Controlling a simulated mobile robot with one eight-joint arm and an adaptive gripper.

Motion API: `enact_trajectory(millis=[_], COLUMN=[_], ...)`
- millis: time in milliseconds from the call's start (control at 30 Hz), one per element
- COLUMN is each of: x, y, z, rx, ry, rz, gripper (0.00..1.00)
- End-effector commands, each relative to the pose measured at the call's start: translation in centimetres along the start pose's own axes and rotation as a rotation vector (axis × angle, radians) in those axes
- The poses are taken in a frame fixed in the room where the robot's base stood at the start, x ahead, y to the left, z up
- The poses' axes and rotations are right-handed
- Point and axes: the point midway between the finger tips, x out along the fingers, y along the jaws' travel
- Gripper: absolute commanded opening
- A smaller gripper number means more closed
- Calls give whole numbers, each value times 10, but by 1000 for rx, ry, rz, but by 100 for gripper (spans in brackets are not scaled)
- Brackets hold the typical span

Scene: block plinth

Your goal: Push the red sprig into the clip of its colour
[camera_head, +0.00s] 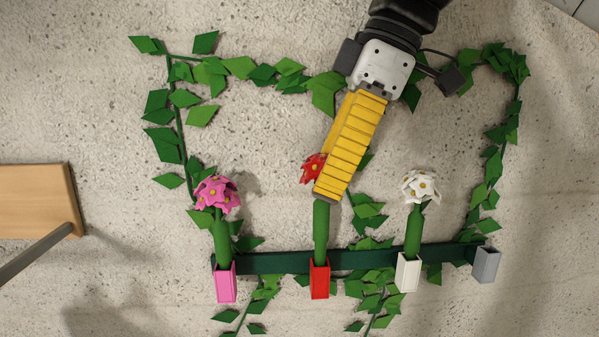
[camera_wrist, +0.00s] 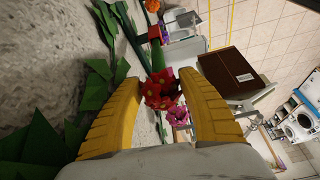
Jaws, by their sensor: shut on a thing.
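The red sprig has a red flower (camera_head: 313,168) and a thick green stem (camera_head: 321,228). My gripper (camera_head: 331,196) is shut on the sprig just below its flower, and its yellow fingers hide part of it. The stem points down the picture, and its lower end meets the mouth of the red clip (camera_head: 320,280). I cannot tell how deep the stem sits in it. In the wrist view the red flower (camera_wrist: 160,88) shows between the yellow fingers, with the green stem (camera_wrist: 157,56) running beyond it.
A dark green bar (camera_head: 375,260) carries the clips. A pink sprig (camera_head: 222,240) stands in the pink clip (camera_head: 225,284), and a white sprig (camera_head: 413,232) in the white clip (camera_head: 408,272). The grey clip (camera_head: 486,265) looks empty. Leafy vines (camera_head: 170,140) surround them; a wooden board (camera_head: 35,200) lies left.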

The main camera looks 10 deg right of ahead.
Motion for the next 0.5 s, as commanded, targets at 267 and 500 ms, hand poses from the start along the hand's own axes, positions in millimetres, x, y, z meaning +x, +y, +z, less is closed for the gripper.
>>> enact_trajectory(millis=[267, 500], x=[7, 13], y=[0, 0], z=[3, 5], rx=[0, 0], ry=[0, 0], rz=[0, 0], gripper=[12, 12])
